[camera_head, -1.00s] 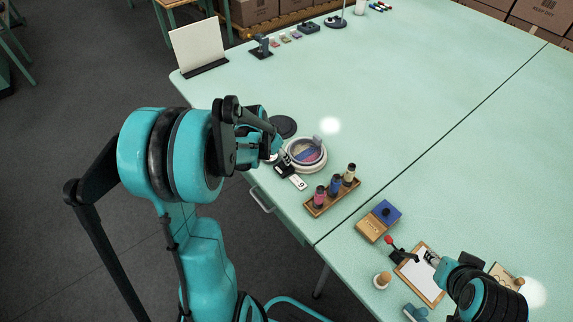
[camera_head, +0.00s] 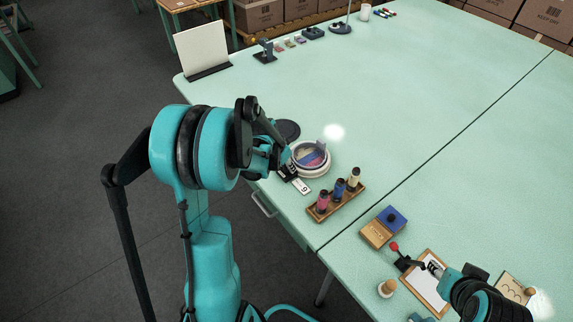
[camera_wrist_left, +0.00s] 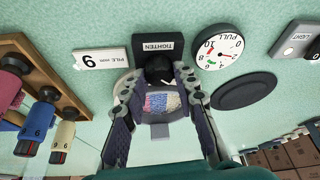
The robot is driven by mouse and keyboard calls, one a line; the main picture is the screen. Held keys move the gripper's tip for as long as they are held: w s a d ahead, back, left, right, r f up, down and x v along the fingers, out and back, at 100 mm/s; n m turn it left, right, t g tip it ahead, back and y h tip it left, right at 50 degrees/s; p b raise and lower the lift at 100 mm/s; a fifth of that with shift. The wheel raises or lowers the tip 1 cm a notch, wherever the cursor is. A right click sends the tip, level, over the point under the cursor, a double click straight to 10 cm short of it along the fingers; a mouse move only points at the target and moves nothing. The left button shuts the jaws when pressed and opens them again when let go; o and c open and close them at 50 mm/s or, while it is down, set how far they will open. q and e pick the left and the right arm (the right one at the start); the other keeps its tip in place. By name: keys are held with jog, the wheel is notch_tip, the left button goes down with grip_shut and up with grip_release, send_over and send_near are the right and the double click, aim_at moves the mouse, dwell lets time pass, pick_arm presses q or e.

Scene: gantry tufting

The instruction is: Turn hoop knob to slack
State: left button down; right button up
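The round embroidery hoop (camera_head: 325,170) sits near the table's left edge, with striped fabric inside; it also shows in the left wrist view (camera_wrist_left: 159,128). The dark hoop knob (camera_wrist_left: 160,68) stands at the hoop's rim, in front of a black block labelled TIGHTEN (camera_wrist_left: 158,46). My left gripper (camera_wrist_left: 161,75) has its fingers on both sides of the knob, spread apart; contact with the knob is unclear. In the head view my left gripper (camera_head: 282,158) is beside the hoop. My right gripper (camera_head: 433,267) is above a clipboard, its fingers too small to read.
A wooden rack (camera_head: 326,212) of several spools stands near the hoop. The clipboard (camera_head: 420,288) lies at front right. The table's middle is clear.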

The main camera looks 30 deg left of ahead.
pick_arm(q)
jog(key=n+y, duration=0.1)
jog(key=n, duration=0.3)
jog(key=shift+d+n+y, duration=0.15)
jog(key=shift+n+y, duration=0.25)
jog(key=c, duration=1.2)
grip_release()
jog(key=v, duration=1.2)
jog(key=shift+w, duration=0.1)
jog(key=shift+o, duration=0.2)
